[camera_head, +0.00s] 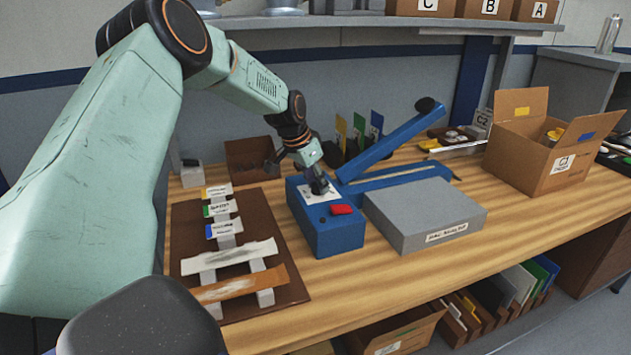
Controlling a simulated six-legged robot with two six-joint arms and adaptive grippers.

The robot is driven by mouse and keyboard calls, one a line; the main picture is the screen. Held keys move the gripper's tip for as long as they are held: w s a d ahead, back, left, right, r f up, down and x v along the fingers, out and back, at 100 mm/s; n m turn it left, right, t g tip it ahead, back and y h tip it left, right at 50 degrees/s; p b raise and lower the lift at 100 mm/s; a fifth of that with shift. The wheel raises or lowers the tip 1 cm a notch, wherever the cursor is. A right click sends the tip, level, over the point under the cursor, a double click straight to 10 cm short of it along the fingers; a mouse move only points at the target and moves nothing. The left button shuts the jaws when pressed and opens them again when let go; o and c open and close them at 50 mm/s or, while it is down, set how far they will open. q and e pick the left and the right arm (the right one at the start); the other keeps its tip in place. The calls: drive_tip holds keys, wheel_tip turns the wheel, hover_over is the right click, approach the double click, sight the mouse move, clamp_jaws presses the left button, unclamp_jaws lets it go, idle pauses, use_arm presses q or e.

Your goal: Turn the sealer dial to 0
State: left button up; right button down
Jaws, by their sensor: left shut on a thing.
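The sealer is a blue machine (335,235) on the wooden bench, with a raised blue arm (390,140) and a red button (341,210) on its top. My left gripper (319,187) points down at the white panel (310,195) on the sealer's top. It is shut on the dial there; the gripper hides the dial, so its setting cannot be read. My right gripper is not in view.
A grey box (424,212) stands right of the sealer. A brown board (200,268) with labelled blocks and two strips lies to the left. An open carton (545,150) stands at the right. A shelf (380,22) runs above.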

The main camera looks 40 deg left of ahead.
use_arm(q)
drive_tip(key=shift+w+a+r, duration=0.1)
drive_tip(key=shift+w+r, duration=0.1)
drive_tip(key=shift+r, duration=0.05)
idle(0.4)
drive_tip(key=o, duration=1.1)
drive_tip(key=shift+f, duration=0.15)
drive_tip(key=shift+o, duration=0.2)
drive_tip(key=shift+s, duration=0.15)
drive_tip(key=shift+s+r, duration=0.1)
drive_tip(key=shift+r, duration=0.5)
drive_tip(key=v, duration=1)
drive_tip(key=shift+s+r, duration=0.3)
